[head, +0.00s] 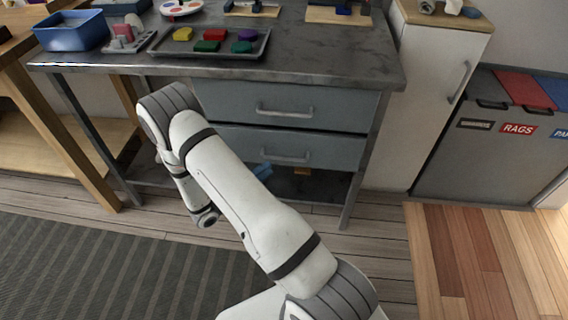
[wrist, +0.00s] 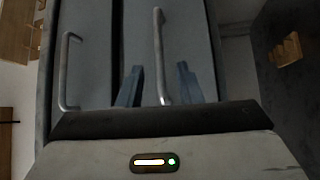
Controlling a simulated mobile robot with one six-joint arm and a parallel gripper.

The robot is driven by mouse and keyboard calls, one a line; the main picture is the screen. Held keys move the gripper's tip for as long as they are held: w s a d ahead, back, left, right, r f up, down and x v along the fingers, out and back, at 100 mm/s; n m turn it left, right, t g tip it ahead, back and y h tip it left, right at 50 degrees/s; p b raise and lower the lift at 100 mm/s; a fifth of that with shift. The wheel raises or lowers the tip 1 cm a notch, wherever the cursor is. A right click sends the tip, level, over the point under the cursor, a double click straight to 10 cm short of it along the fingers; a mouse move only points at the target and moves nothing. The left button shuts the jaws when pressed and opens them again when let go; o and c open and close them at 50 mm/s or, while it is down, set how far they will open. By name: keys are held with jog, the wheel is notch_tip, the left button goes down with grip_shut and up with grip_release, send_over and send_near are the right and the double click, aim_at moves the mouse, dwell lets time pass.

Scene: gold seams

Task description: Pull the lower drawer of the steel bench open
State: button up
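The steel bench (head: 330,45) has two grey drawers, both flush and shut in the head view. The upper drawer (head: 230,100) has a bar handle (head: 285,112); the lower drawer (head: 335,150) has another (head: 283,157). In the wrist view, which is turned sideways, the upper handle (wrist: 66,75) is at left and the lower handle (wrist: 159,50) is near the middle. My gripper (wrist: 158,85) is open, with one bluish finger on either side of the lower handle's near end. I see gaps beside the bar.
A tray (head: 157,48) of coloured blocks and a blue bin (head: 72,32) stand on the bench top. A white cabinet (head: 425,90) and a grey sorting bin (head: 475,150) stand to the right. The floor (head: 385,235) before the drawers is clear apart from my arm.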

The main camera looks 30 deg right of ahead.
aim_at(283, 158)
jog(key=b+x, duration=0.1)
jog(key=x, duration=0.6)
jog(key=shift+d, duration=0.25)
grip_shut()
jog(key=shift+d, duration=0.1)
